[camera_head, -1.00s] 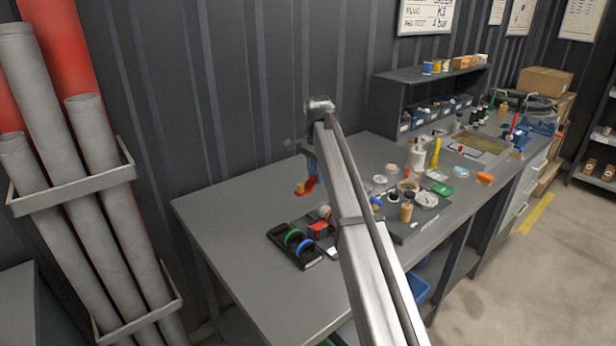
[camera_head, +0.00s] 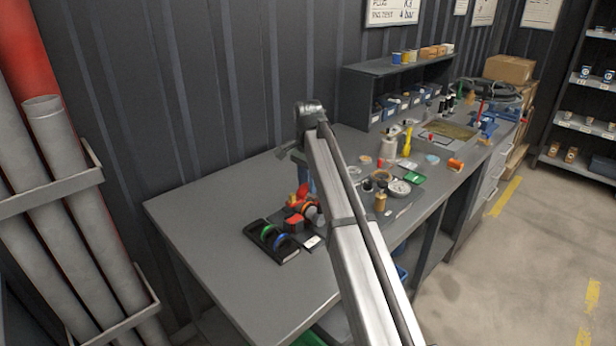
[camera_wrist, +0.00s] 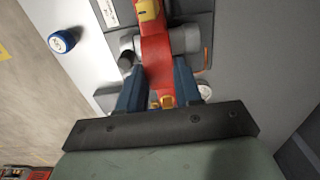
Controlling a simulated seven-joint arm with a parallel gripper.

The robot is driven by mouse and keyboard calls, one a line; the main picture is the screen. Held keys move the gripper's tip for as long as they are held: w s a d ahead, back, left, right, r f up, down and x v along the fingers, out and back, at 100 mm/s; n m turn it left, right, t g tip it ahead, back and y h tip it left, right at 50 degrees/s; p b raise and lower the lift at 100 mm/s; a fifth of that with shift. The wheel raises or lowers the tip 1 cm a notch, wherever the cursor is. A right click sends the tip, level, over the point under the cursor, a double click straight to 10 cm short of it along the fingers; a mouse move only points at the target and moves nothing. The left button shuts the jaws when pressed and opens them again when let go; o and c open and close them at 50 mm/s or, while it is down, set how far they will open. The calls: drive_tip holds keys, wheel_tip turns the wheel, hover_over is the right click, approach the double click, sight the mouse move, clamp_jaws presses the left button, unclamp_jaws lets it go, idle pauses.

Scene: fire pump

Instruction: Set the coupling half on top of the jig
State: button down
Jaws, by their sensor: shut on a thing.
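My gripper (camera_wrist: 160,92) has blue fingers, shut on a red piece with yellow parts (camera_wrist: 157,50), which I take to be the coupling half. In the head view, the red piece (camera_head: 302,191) hangs under my gripper (camera_head: 307,183), low over a cluster of parts on the bench. A grey rounded body (camera_wrist: 184,40) lies behind the red piece in the wrist view and is partly covered by it. It may belong to the jig, but I cannot tell for sure. Whether the red piece touches anything below is not clear.
A blue-capped item (camera_wrist: 62,42) shows at left in the wrist view. The bench's left part (camera_head: 205,208) is clear.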

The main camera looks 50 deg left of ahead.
sight(308, 203)
drive_tip(key=shift+f, duration=1.7)
drive_tip(key=shift+f, duration=1.05)
idle(1.1)
drive_tip(key=c, duration=1.1)
unclamp_jaws()
drive_tip(key=shift+r, duration=0.2)
drive_tip(key=shift+r, duration=1.55)
